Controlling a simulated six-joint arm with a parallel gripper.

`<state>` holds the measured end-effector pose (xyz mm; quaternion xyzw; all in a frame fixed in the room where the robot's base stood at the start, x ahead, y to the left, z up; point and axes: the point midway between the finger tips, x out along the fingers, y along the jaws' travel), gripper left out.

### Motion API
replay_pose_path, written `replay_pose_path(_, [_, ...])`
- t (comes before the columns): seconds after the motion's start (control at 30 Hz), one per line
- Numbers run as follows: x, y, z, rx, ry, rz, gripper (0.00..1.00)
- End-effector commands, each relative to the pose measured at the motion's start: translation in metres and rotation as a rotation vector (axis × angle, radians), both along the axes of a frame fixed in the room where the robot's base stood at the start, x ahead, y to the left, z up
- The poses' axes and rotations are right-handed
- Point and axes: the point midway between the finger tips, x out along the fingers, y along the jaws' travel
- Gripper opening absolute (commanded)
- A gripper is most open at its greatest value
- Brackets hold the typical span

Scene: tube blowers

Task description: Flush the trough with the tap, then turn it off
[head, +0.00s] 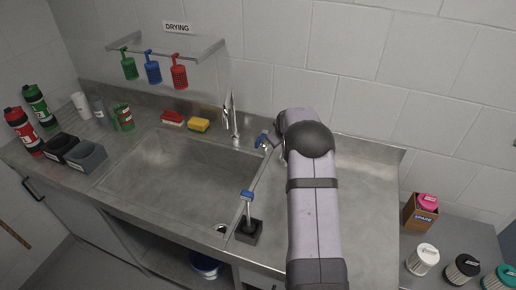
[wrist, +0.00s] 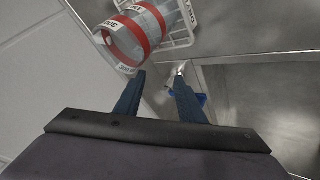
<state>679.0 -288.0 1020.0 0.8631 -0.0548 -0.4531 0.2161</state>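The steel trough (head: 170,175) fills the middle of the head view, with a drain hole near its front right corner. The tap (head: 231,115) is a tall silver spout at the trough's back edge. No water is clearly visible. My gripper (head: 266,140) is right of the tap, partly hidden by my arm; the small blue part there may be a finger or a tap handle, I cannot tell. In the wrist view my gripper's fingers (wrist: 160,76) are apart with nothing held. A small silver and blue item (wrist: 201,98) shows by the right finger.
A blue-topped brush (head: 247,195) stands in a dark holder (head: 250,232) right of the trough. A red-banded clear cylinder (wrist: 135,38) is near the left fingertip, by a white rack (wrist: 182,42). Sponges (head: 198,125) lie behind the trough; bottles stand left. The right counter is mostly clear.

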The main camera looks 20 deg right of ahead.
Motion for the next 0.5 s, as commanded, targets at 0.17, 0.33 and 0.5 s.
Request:
replay_pose_path(0.17, [0.005, -0.006, -0.022, -0.176, -0.071, 0.147, 0.36])
replay_pose_path(0.33, [0.013, -0.008, -0.035, -0.349, -0.151, 0.289, 0.36])
replay_pose_path(0.5, [0.017, 0.0, -0.049, -0.538, -0.251, 0.446, 0.36])
